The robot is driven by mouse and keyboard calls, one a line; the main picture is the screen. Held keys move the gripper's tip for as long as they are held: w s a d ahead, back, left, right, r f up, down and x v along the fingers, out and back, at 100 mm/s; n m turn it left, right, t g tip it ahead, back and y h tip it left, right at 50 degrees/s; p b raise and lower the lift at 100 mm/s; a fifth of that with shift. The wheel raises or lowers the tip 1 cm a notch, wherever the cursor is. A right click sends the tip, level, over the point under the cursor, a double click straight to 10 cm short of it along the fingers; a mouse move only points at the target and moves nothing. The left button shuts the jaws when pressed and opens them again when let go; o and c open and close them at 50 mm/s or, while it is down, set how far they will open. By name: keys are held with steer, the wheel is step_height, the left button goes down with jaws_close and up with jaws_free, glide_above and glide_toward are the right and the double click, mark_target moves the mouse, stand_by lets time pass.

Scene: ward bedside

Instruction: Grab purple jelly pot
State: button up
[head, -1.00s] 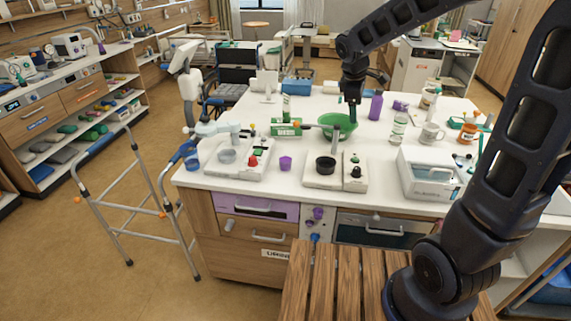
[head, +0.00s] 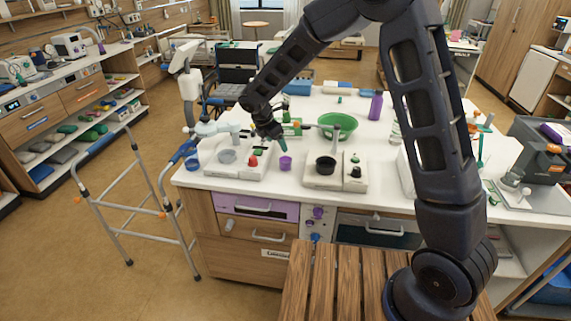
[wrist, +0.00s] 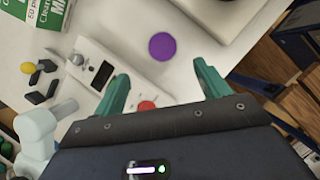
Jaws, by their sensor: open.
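The purple jelly pot (head: 285,163) is a small purple cup standing on the white counter between two white appliances. In the wrist view it shows from above as a purple disc (wrist: 162,46), beyond my fingertips and roughly between them. My gripper (head: 281,146) is just above the pot in the head view. In the wrist view my gripper's green fingers (wrist: 162,78) are spread wide with nothing between them. The gap in height between fingertips and pot is hard to judge.
A white appliance with a red knob (head: 235,158) stands left of the pot. Another with a dark round plate (head: 335,170) stands to its right. A green bowl (head: 340,124) and a green-and-white box (wrist: 52,12) lie behind. Bare counter surrounds the pot.

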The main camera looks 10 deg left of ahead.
mark_target(286, 157)
steer(key=x, duration=1)
steer(key=shift+w+d+f, duration=0.15)
steer(key=shift+d, duration=0.25)
steer(key=c, duration=1)
